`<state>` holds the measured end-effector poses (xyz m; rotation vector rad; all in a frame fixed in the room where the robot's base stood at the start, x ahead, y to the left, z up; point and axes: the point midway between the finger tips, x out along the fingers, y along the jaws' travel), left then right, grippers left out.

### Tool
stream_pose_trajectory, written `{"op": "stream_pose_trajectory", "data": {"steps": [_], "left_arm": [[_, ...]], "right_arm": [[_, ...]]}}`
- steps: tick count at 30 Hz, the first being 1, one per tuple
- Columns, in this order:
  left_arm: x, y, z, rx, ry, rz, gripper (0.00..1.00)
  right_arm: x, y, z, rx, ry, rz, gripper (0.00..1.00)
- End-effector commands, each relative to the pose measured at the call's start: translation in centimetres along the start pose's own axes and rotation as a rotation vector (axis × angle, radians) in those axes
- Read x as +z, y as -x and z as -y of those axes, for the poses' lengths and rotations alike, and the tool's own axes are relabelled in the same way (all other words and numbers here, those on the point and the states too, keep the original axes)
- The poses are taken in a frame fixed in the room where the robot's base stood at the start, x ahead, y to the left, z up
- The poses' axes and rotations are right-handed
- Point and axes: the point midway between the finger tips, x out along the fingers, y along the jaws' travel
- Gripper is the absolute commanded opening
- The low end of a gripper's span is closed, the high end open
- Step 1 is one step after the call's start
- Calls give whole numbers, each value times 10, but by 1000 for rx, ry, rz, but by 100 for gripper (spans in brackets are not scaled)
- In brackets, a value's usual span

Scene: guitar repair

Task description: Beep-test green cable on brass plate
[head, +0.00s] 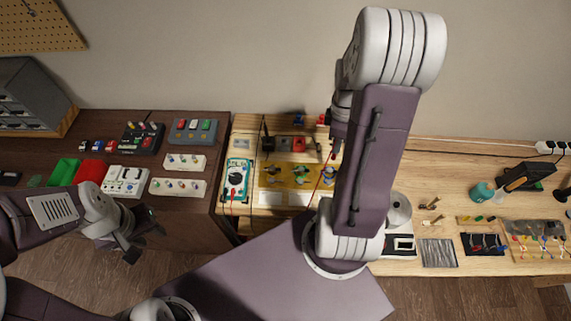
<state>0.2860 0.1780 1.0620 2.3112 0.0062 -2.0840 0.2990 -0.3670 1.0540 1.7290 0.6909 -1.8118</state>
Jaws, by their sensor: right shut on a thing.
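A brass-coloured plate (272,182) with several small parts on it lies on the light wooden bench. A teal multimeter (237,180) with a dark dial stands left of it, with leads at its lower end. My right gripper (333,152) is over the plate's right end, partly hidden by my arm. It is shut on what looks like a red probe (332,156); a thin red line runs down from there. Whether the probe touches anything cannot be told. My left gripper (143,235) is apart from everything, in front of the dark bench, with its fingers spread. I cannot pick out a green cable.
The dark bench (215,135) at left holds green and red trays (90,170), white holders (178,187) and switch boxes. My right arm hides the bench's middle. Right are a teal container (482,192), a black-and-orange tool (525,177) and a parts tray (540,250).

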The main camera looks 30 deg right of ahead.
Motion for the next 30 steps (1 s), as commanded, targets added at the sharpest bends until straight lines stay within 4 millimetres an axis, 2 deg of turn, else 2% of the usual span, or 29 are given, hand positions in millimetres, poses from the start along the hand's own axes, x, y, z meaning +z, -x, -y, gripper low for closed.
{"op": "stream_pose_trajectory", "data": {"steps": [11,14,18,21,26,30], "left_arm": [[0,0,0,0,0,0,36],[0,0,0,0,0,0,36],[0,0,0,0,0,0,36],[0,0,0,0,0,0,36],[0,0,0,0,0,0,36],[0,0,0,0,0,0,36]], "right_arm": [[-1,0,0,-2,0,-1,0],[-18,0,1,-28,3,-28,0],[-57,0,7,-98,6,-96,0],[-76,2,11,-132,8,-130,0],[-82,1,12,-143,7,-143,0],[-82,-12,13,-146,7,-141,0]]}}
